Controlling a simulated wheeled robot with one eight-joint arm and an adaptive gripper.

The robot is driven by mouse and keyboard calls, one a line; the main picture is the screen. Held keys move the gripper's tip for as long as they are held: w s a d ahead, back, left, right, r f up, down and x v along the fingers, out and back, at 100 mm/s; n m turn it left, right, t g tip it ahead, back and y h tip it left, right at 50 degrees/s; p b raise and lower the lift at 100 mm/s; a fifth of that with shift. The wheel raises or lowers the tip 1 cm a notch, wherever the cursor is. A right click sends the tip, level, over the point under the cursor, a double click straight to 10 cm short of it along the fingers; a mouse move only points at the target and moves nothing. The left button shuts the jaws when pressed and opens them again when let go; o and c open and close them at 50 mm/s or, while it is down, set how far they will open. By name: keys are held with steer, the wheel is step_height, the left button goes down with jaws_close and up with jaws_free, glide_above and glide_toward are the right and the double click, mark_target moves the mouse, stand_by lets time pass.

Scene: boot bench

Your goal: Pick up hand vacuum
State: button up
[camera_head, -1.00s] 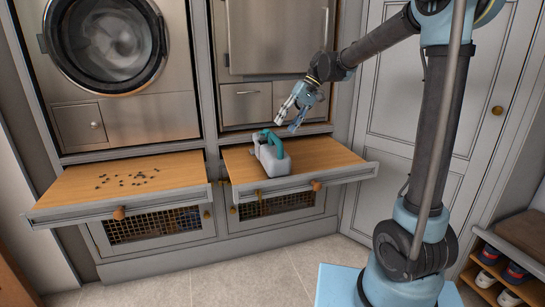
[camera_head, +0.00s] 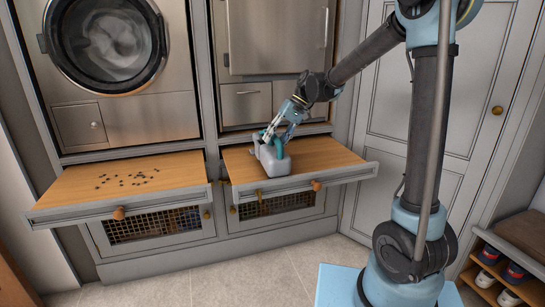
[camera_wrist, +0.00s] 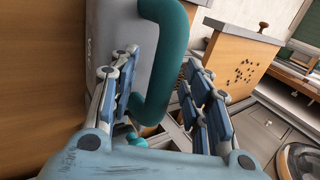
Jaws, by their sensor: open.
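The hand vacuum (camera_head: 272,163) is a grey body with a teal handle. It stands on the right pull-out wooden shelf (camera_head: 325,152) in the head view. In the wrist view its grey body (camera_wrist: 108,28) and teal handle (camera_wrist: 172,75) fill the upper middle. My gripper (camera_head: 274,138) is at the top of the vacuum. In the wrist view my gripper (camera_wrist: 165,95) is open, with one finger on each side of the teal handle. Whether the fingers touch the handle cannot be told.
The left pull-out shelf (camera_head: 85,186) carries scattered dark bits (camera_head: 126,180). A front-loading machine (camera_head: 105,45) stands above it. A steel cabinet (camera_head: 275,40) is behind the right shelf. A shoe rack (camera_head: 505,268) is at the lower right. The floor (camera_head: 215,280) in front is clear.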

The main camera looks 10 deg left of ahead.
jaws_close()
